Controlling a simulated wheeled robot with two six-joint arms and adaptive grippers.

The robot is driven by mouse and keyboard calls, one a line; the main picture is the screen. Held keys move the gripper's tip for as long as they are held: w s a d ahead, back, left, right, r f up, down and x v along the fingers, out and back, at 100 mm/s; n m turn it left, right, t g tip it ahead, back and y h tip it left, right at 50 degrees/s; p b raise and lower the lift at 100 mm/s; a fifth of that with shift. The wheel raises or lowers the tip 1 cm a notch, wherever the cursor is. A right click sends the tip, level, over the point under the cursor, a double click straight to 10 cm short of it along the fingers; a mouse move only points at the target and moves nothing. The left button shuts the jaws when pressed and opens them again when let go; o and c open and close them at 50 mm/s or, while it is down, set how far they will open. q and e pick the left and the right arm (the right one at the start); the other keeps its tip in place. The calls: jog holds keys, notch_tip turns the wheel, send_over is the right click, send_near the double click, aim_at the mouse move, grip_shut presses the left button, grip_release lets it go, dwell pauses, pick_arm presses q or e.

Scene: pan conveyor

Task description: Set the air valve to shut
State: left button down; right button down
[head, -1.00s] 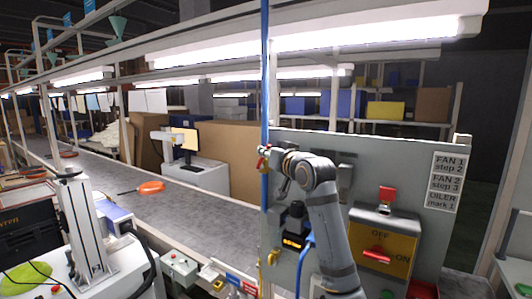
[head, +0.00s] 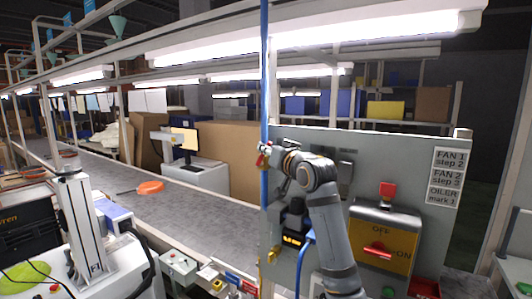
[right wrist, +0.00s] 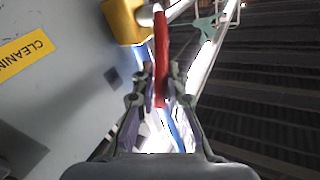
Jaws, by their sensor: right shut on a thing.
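The air valve is on the blue vertical pipe (head: 265,95) at the left edge of the grey panel. Its red lever (right wrist: 161,50) shows in the right wrist view, running from a yellow valve body (right wrist: 124,20) down between my fingers. My right gripper (right wrist: 158,88) is shut on the lever. In the head view the lever (head: 262,159) is a small red patch beside my right gripper (head: 270,152), which partly hides the valve. The lever's exact angle to the pipe is hard to tell. My left gripper is out of view.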

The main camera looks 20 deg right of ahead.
jog(key=f+m+t+b, duration=0.1)
jog(key=t+b, duration=0.1)
jog(key=b, duration=0.2)
jog(key=s+d+f+m+t+h+b, duration=0.1)
jog(key=m+b, duration=0.1)
jog(key=b, duration=0.2)
jog(key=m+t+b, duration=0.1)
jog(key=t+b, duration=0.1)
jog(key=b, duration=0.2)
jog(key=shift+s+d+f+m+t, duration=0.25)
jog(key=shift+s+f+m+t, duration=0.05)
jog(key=shift+s+f, duration=0.1)
jog(key=c, duration=1.4)
grip_release()
jog(key=shift+o, duration=0.2)
jog(key=v, duration=1.2)
